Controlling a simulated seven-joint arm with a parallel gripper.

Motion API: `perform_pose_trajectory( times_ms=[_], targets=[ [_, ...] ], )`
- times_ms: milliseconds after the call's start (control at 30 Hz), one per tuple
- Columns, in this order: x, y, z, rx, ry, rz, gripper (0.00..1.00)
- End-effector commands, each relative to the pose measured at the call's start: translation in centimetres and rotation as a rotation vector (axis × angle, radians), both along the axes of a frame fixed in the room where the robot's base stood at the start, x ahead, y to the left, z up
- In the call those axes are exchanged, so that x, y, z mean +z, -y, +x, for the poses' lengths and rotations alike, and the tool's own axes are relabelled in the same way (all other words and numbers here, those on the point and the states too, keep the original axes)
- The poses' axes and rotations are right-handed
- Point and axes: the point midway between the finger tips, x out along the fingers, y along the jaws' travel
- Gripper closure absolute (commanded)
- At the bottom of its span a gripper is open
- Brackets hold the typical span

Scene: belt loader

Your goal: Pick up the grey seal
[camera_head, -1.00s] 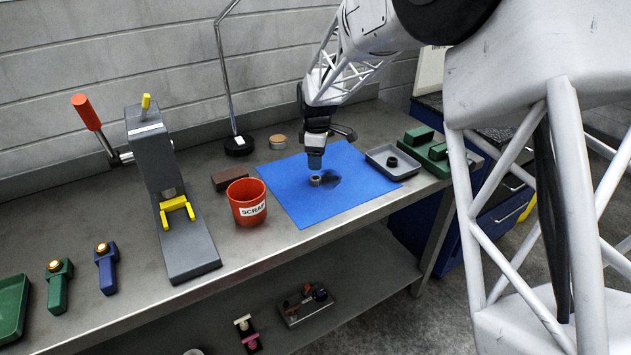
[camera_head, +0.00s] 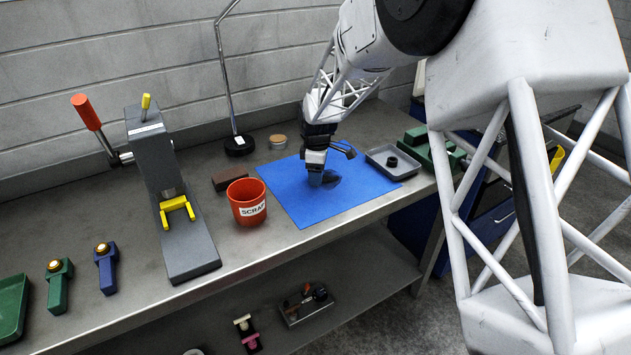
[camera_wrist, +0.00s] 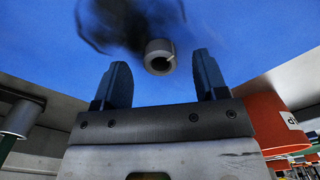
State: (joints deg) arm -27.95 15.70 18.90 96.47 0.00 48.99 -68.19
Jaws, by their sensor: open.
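The grey seal (camera_wrist: 159,57) is a short hollow ring on the blue mat. In the wrist view it lies just beyond my fingertips, about midway between the two fingers. My gripper (camera_wrist: 162,73) is open with nothing between its fingers. In the head view my gripper (camera_head: 315,180) points down low over the blue mat (camera_head: 303,207) and hides the seal. A dark patch, apparently a shadow or stain, lies beside the seal.
A grey tray (camera_head: 377,166) with a black ring (camera_head: 392,161) stands right of the mat, near green blocks (camera_head: 418,136). A red scrap cup (camera_head: 237,193) and a brown block (camera_head: 229,179) stand left. A press (camera_head: 180,235) is further left.

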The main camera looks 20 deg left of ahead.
Motion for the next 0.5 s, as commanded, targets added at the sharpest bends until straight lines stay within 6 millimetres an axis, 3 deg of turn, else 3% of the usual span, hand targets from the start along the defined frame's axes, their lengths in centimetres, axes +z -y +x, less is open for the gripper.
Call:
perform_pose_trajectory(
  times_ms=[200, 500],
  targets=[
    [-1.8, 0.0, 0.0, 0.000, 0.000, 0.000, 0.34],
    [-2.0, 0.0, 0.0, 0.000, 0.001, 0.000, 0.34]
  ],
)
